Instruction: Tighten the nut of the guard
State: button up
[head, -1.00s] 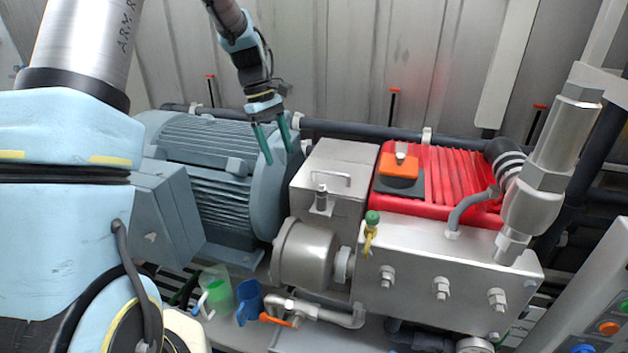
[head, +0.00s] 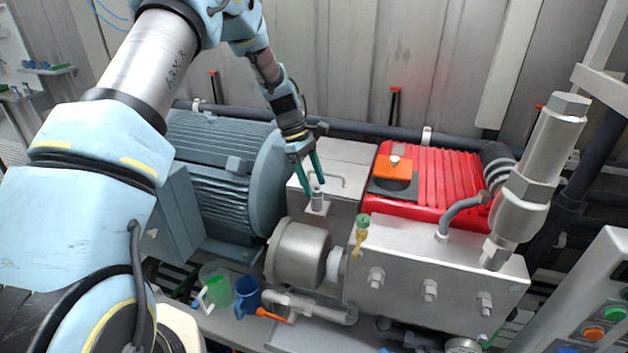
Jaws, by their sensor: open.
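The guard (head: 346,158) is a grey metal cover with a bar handle on top, between the motor and the red pump. At its front a small bracket carries an upright stud with the nut (head: 317,203). My gripper (head: 314,189) is open, its two green fingers pointing down at the stud. The fingertips appear on either side of the stud's top, or just above and behind it; I cannot tell if they touch it. The handle stands close to the right finger.
The grey-blue motor (head: 215,170) stands left of the guard. The red pump (head: 435,180) and its steel block (head: 430,265) are on the right. Green and blue jugs (head: 247,296) stand below.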

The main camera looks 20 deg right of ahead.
jog(key=shift+s+d+f, duration=0.1)
jog(key=shift+s+f, duration=0.05)
jog(key=shift+f, duration=0.25)
grip_shut()
dwell(0.4)
